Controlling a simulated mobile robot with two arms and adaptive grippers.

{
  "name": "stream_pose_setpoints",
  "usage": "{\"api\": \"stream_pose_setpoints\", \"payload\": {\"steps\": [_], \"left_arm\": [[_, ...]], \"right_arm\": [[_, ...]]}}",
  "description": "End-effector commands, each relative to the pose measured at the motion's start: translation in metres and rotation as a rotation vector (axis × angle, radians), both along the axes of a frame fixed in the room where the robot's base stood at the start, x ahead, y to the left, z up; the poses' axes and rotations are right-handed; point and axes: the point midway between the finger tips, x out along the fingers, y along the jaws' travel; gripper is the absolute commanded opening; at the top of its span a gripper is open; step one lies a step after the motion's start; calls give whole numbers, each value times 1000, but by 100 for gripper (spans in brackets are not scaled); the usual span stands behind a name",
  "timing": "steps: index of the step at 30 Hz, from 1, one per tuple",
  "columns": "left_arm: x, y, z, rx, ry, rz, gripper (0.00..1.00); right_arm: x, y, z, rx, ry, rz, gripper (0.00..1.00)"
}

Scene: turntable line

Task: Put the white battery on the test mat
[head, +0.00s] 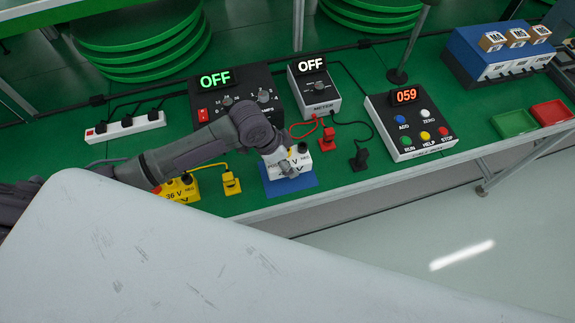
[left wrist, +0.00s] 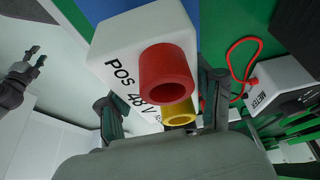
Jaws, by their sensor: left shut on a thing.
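The white battery (head: 302,161), marked "POS 48 V" in the left wrist view (left wrist: 128,42), has a red and a yellow terminal. It is upright over the blue test mat (head: 284,188), which lies near the table's front edge. I cannot tell whether its base touches the mat. My left gripper (head: 287,164) is shut on the battery from above, with a finger on either side; its wrist hides part of the battery. My right gripper (left wrist: 38,60) shows only at the left of the left wrist view, empty, fingers apart, away from the battery.
A yellow 36 V battery (head: 184,190) and a yellow plug (head: 231,183) are left of the mat. A red plug (head: 328,140), black plug (head: 359,158) and meter (head: 317,105) stand to the right. The button box (head: 412,145) is further right.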

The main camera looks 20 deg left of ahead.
Motion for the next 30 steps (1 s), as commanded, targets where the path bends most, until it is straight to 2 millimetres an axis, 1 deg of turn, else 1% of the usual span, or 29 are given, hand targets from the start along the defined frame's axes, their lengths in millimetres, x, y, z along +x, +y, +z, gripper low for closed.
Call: {"api": "stream_pose_setpoints", "payload": {"steps": [2, 6, 9, 22, 23, 24, 26, 27, 30], "left_arm": [[1, 0, -5, -2, -1, 1, 0], [0, -1, -25, -2, 2, 1, 0], [1, 0, -35, -2, -1, 0, 0], [1, 0, -42, -2, -3, -1, 0], [0, 0, -43, 1, 0, -1, 71], [0, 0, -43, 1, 0, -1, 78], [0, 0, -43, 1, 0, -1, 88], [0, 0, -43, 1, 0, -1, 91], [0, 0, -43, 1, 0, -1, 91]], "right_arm": [[0, -2, 2, -3, -1, -1, 40], [0, -3, 5, -4, -1, -1, 40], [0, -3, 6, -4, 0, -1, 40], [0, -3, 5, -3, -1, 0, 40], [0, -3, 5, -3, -1, 0, 40], [0, -3, 5, -3, -1, 0, 40], [0, -2, 5, -3, -1, 1, 40], [0, -2, 5, -3, -1, 1, 40], [0, -2, 5, -2, 0, 1, 40]]}}
